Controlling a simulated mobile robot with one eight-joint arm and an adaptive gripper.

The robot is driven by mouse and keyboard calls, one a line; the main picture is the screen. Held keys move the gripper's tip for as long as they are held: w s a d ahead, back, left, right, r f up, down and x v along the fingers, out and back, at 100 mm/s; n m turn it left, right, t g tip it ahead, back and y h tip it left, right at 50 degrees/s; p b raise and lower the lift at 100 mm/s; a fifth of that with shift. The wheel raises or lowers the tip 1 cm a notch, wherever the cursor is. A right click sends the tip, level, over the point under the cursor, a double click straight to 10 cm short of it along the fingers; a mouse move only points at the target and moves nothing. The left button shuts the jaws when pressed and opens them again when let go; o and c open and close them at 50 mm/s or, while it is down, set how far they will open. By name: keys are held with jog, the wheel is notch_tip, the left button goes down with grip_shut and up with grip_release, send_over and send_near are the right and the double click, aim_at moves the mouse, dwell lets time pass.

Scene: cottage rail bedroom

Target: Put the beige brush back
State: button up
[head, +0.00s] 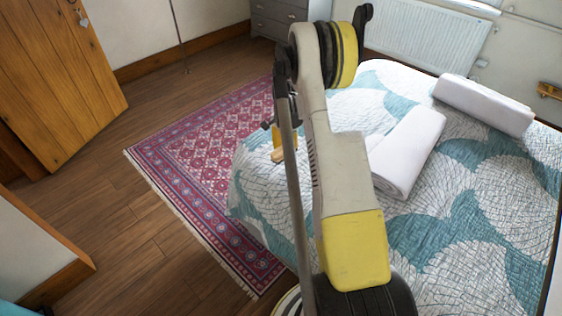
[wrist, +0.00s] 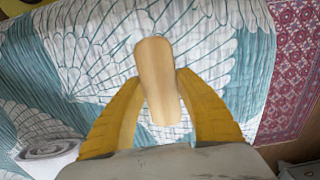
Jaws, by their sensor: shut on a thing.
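The beige brush (wrist: 157,70) is a smooth, rounded, elongated piece in the wrist view, between the two yellow fingers of my gripper (wrist: 160,88). The fingers are shut on its sides, and its far end sticks out beyond them. Its bristles are not visible. In the head view my gripper (head: 276,138) is partly hidden by my arm, and a small part of the brush (head: 277,156) shows just below it. Both appear over the left edge of the bed (head: 262,200). I cannot tell how high above the quilt the brush is.
Two white rolled or folded towels (head: 405,152) (head: 484,104) lie on the teal and white quilt. A red patterned rug (head: 190,165) lies on the wooden floor left of the bed. A grey drawer unit (head: 278,16) and a radiator (head: 425,38) stand at the back. A wooden door (head: 55,75) is at left.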

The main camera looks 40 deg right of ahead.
aim_at(282, 164)
jog(key=shift+w+a+f, duration=0.2)
jog(key=shift+w+f, duration=0.25)
notch_tip(282, 164, down, 4)
jog(key=shift+r+b, duration=0.1)
jog(key=shift+b, duration=0.95)
jog(key=shift+r, duration=0.1)
jog(key=o, duration=1.3)
jog(key=shift+f, duration=0.2)
